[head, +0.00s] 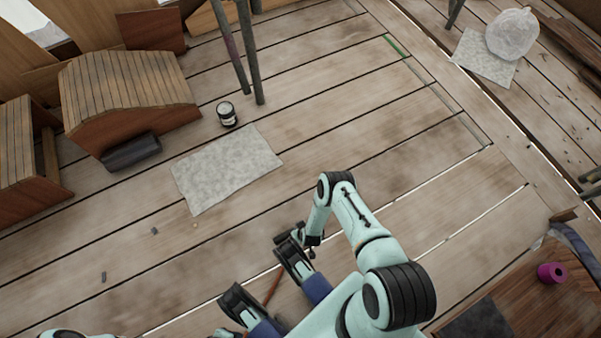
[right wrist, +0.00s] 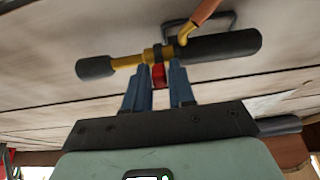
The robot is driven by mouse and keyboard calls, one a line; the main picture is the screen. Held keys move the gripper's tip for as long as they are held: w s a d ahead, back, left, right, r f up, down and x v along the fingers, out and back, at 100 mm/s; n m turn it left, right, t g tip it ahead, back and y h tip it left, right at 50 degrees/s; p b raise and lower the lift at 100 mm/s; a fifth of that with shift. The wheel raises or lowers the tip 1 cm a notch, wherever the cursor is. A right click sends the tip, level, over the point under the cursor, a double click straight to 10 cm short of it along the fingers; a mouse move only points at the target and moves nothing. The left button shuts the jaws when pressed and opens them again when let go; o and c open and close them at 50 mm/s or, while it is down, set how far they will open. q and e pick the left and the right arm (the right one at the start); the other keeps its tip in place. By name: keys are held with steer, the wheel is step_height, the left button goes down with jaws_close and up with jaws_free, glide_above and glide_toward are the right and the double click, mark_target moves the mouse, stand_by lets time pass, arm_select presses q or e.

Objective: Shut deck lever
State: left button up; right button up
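In the right wrist view a brass-coloured bar (right wrist: 130,62) with black grips lies across the picture, just beyond my right gripper (right wrist: 158,70). An orange handle (right wrist: 204,10) with a yellow end reaches its upper side. I cannot tell which part is the deck lever. The gripper's two blue fingers stand apart, with a small red piece (right wrist: 158,77) between their tips. I cannot tell whether they press on it. In the head view an orange-brown rod (head: 273,286) shows low at centre, partly hidden. My left gripper is out of view.
A grey mat (head: 226,170) and a dark can (head: 227,114) lie on the plank deck. Wooden boxes (head: 125,90) stand at the left, and poles (head: 246,50) rise behind the can. A purple spool (head: 551,273) sits at lower right.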

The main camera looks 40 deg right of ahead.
jaws_close()
steer(key=shift+w, duration=0.15)
steer(key=g, duration=0.1)
steer(key=w+g, duration=0.1)
steer(key=g, duration=0.1)
steer(key=shift+w+d+r+y, duration=0.2)
steer(key=shift+w+y, duration=0.1)
steer(key=shift+y, duration=0.1)
steer(key=shift+w+d+f+g+y, duration=0.1)
steer(key=shift+w+g+y, duration=0.2)
steer(key=shift+g, duration=0.6)
steer(key=shift+w+d+f+g+y, duration=0.1)
steer(key=shift+w+g+y, duration=0.15)
steer(key=shift+g, duration=0.65)
steer(key=shift+w, duration=0.1)
steer(key=shift+o, duration=2.1)
jaws_free()
